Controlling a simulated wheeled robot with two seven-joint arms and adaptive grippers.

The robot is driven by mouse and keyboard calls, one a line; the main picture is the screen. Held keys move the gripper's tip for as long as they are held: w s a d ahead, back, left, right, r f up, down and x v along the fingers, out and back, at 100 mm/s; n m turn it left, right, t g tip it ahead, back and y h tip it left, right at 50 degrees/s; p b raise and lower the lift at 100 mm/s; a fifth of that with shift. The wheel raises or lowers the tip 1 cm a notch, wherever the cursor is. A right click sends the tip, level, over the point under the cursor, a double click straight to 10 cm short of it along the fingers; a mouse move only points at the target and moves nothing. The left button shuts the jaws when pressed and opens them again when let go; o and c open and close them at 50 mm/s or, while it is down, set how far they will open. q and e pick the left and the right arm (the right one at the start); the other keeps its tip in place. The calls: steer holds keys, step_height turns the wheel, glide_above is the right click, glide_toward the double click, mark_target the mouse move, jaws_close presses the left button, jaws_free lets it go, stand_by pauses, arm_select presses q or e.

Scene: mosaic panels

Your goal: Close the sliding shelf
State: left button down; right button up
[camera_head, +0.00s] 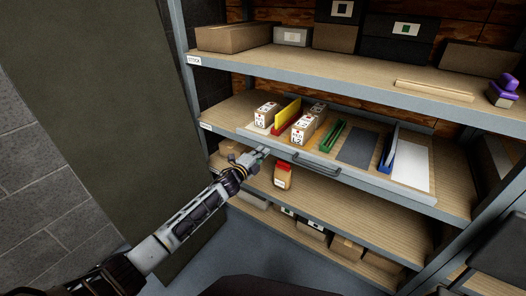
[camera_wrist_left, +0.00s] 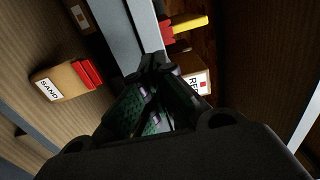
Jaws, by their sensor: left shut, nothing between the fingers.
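The sliding shelf (camera_head: 358,178) is a grey tray on the middle level of the rack, with a dark bar handle (camera_head: 317,168) on its front. It appears to stick out a little past the rack's front edge. It carries small labelled boxes (camera_head: 303,129), a yellow divider (camera_head: 287,114), a green divider (camera_head: 333,136) and a blue divider (camera_head: 388,149). My left gripper (camera_head: 262,154) is shut and empty, at the tray's front left, left of the handle. In the left wrist view its fingers (camera_wrist_left: 158,66) are close to the tray's grey edge; contact is unclear.
The upper shelf (camera_head: 330,71) holds cartons and a purple object (camera_head: 503,90). A dark green panel (camera_head: 95,110) stands at left.

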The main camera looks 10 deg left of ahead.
arm_select(q)
steer(key=p+v, duration=0.1)
steer(key=v, duration=0.8)
steer(key=shift+p, duration=0.4)
arm_select(e)
steer(key=f, duration=0.2)
steer(key=shift+s+d+f+g, duration=0.2)
steer(key=shift+f+g, duration=0.1)
steer(key=shift+f, duration=0.05)
arm_select(q)
steer(key=shift+r, duration=0.15)
arm_select(e)
steer(key=shift+w, duration=0.1)
